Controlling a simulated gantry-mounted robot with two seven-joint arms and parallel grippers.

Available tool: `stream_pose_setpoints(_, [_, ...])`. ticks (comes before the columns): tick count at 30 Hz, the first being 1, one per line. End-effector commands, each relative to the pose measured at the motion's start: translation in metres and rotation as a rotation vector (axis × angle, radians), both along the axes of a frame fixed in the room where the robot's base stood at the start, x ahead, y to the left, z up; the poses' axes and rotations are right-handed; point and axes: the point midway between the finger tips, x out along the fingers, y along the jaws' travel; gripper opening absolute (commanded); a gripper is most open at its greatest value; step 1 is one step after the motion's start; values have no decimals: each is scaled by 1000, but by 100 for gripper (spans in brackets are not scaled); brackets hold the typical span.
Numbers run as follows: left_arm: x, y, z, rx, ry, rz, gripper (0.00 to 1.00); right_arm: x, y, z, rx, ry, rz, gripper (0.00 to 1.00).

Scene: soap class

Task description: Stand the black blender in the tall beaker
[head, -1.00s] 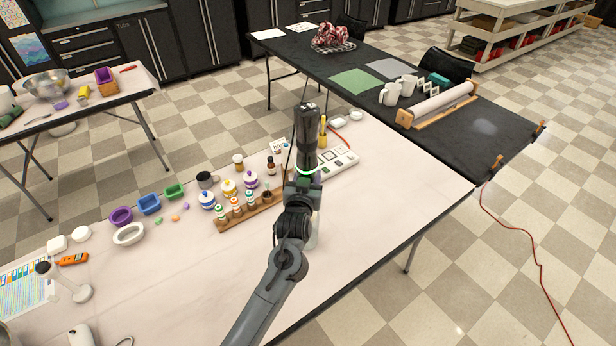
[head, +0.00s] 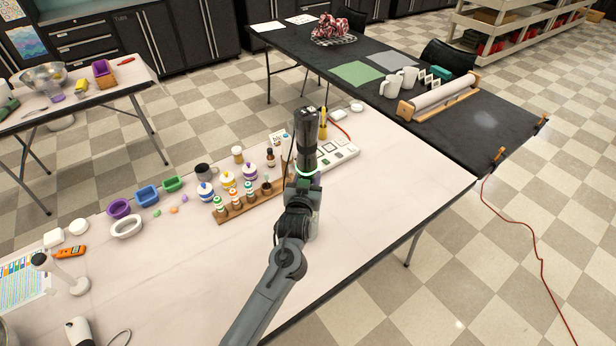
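The black blender (head: 306,138) stands upright near the middle of the head view, its dark cord hanging on its left side. My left gripper (head: 303,182) is at its lower part and appears shut on it, with the fingertips hidden by my wrist. A pale, see-through upright shape, seemingly the tall beaker (head: 316,222), shows just right of my wrist and below the blender. My arm hides most of it. I cannot tell how far the blender's lower end is inside it. My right gripper is not in view.
A wooden rack of small bottles (head: 250,205) stands close left of my wrist. Coloured bowls (head: 148,199) and a white blender (head: 78,331) are farther left. The pale table is clear to the right.

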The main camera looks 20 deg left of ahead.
Motion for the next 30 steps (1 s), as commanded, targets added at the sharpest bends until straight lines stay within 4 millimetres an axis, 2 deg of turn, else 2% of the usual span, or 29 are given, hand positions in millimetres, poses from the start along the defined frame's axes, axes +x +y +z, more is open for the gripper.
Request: stream_pose_setpoints(30, [1, 0, -43, -1, -6, 0, 3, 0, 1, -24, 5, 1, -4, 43])
